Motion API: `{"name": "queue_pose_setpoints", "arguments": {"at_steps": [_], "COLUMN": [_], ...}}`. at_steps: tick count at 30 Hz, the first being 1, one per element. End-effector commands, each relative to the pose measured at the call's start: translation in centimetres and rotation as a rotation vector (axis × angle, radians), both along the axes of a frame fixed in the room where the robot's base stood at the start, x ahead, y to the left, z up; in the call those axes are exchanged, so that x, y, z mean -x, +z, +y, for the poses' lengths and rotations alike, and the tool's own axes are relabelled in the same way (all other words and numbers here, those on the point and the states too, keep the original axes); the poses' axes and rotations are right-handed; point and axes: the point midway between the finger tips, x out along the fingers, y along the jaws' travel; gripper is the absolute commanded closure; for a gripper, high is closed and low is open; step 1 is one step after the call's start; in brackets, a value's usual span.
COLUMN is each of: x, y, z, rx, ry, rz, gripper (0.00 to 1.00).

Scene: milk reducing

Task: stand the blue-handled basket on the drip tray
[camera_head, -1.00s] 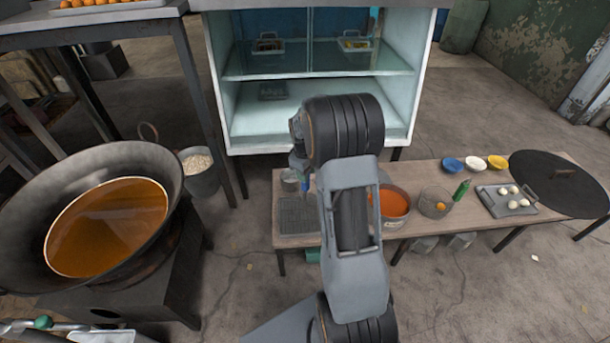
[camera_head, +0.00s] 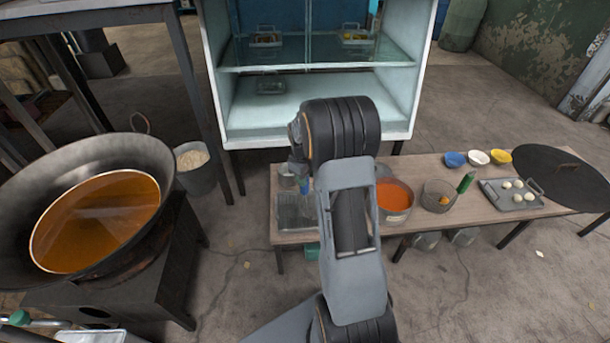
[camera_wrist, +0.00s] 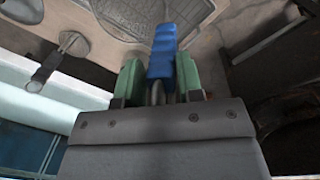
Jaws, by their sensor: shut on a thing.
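My gripper (camera_wrist: 157,82) has green fingers shut on the blue handle (camera_wrist: 163,48) of the basket. The basket's wire mesh (camera_wrist: 135,14) shows at the top edge of the wrist view, cut off by the frame. The grey drip tray (camera_head: 283,224) lies on the left end of the low wooden table. The mesh overlaps the tray in view; I cannot tell whether it touches the tray. My arm hides part of that area in the head view.
A pot of orange liquid (camera_head: 394,198) stands to the right, beyond my arm. A large wok (camera_head: 100,160) is at left. A glass-shelved cabinet (camera_head: 320,100) is behind the table (camera_head: 440,222).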

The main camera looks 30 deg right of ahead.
Motion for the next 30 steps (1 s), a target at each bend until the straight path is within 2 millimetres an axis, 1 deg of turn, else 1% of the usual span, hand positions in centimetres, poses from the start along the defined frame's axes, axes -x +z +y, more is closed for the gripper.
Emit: {"name": "queue_pose_setpoints", "arguments": {"at_steps": [8,18,19,28,30], "x": [-0.05,-0.05,-0.06,-0.03,-0.02], "y": [0.07,-0.46,-0.46,-0.43,-0.44], "z": [-0.01,-0.01,-0.01,0.00,-0.01], "rx": [0.001,0.001,0.000,0.001,0.001], "ry": [0.000,0.000,0.000,0.000,0.000], "rz": [-0.001,-0.001,-0.002,-0.001,-0.001], "gripper": [0.92,0.92,0.65,0.36,0.36]}}
